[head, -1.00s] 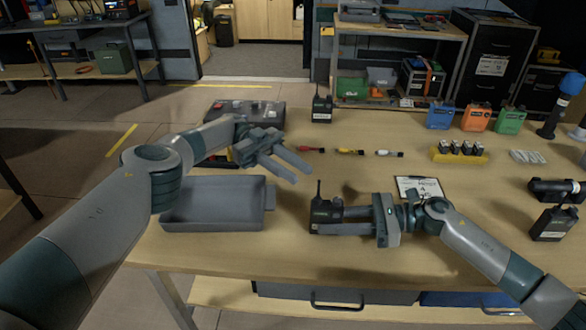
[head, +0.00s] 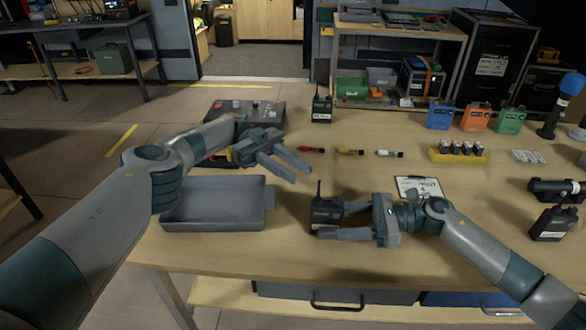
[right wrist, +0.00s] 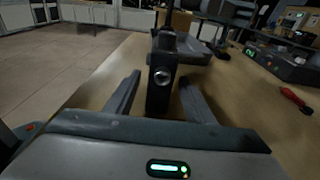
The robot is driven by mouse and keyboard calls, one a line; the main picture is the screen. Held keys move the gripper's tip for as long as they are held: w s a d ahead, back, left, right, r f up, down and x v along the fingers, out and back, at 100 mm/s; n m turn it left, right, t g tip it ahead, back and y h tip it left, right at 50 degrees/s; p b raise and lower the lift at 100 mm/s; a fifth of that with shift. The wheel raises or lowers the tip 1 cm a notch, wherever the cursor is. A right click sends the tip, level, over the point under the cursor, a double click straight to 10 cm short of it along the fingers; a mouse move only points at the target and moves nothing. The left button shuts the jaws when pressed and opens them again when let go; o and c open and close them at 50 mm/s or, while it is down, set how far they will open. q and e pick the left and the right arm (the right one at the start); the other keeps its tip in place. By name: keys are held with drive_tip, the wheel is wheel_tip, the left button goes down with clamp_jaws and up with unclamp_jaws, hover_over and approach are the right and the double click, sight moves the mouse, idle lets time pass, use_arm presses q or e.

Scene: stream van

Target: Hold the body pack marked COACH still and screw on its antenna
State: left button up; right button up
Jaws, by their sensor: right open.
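A black body pack (head: 325,213) stands upright on the near part of the table, with a thin antenna rising from its top; its label is too small to read. My right gripper (head: 340,220) is open, its fingers on either side of this pack. In the right wrist view the pack (right wrist: 160,98) stands between the spread fingers, with gaps beside it. Loose antennas with red (head: 310,150), yellow (head: 349,152) and white (head: 389,153) bands lie in a row. My left gripper (head: 302,172) is open and empty above the table, left of that row.
A grey tray (head: 213,222) lies at the left. Other black packs stand at the back (head: 321,110) and far right (head: 552,222). A clipboard (head: 419,186) lies behind my right gripper. A yellow holder (head: 459,158) and coloured boxes (head: 475,118) stand at the right.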

drive_tip(key=shift+d, duration=0.1)
drive_tip(key=d, duration=0.4)
drive_tip(key=d+r, duration=0.1)
drive_tip(key=d, duration=0.6)
drive_tip(key=shift+d+r, duration=0.35)
drive_tip(key=shift+r, duration=0.05)
